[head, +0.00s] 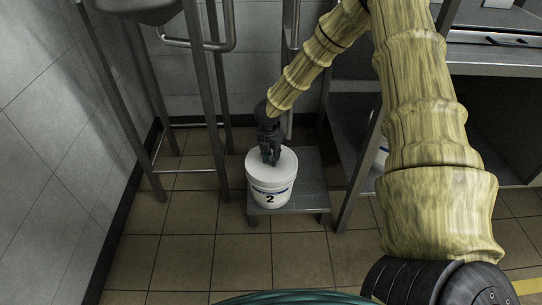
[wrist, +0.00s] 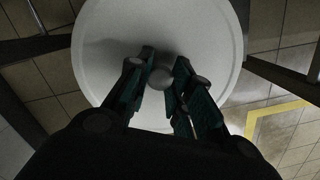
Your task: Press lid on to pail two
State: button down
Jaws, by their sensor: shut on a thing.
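The white pail marked 2 (head: 270,192) stands upright on a low grey metal stand. A white round lid (head: 284,163) lies over its top; whether it is fully seated I cannot tell. In the wrist view the lid (wrist: 204,28) fills the upper middle, with a small round knob (wrist: 161,78) at its centre. My gripper (head: 270,158) points down at the lid's middle. In the wrist view my gripper (wrist: 163,92) has its fingers on both sides of the knob, shut on it. The pail's body is hidden under the lid in the wrist view.
The low stand (head: 312,182) has bare room right of the pail. A metal frame with legs (head: 218,120) stands at left, and a steel table with shelf (head: 352,120) at right. Another white pail (head: 381,152) shows partly behind my arm. Tiled floor in front is clear.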

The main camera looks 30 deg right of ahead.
jog(key=c, duration=1.2)
grip_release()
jog(key=shift+o, duration=0.2)
jog(key=o, duration=0.4)
jog(key=shift+o, duration=0.2)
jog(key=shift+r, duration=0.1)
jog(key=shift+r+p, duration=3.15)
jog(key=shift+r, duration=0.3)
grip_shut()
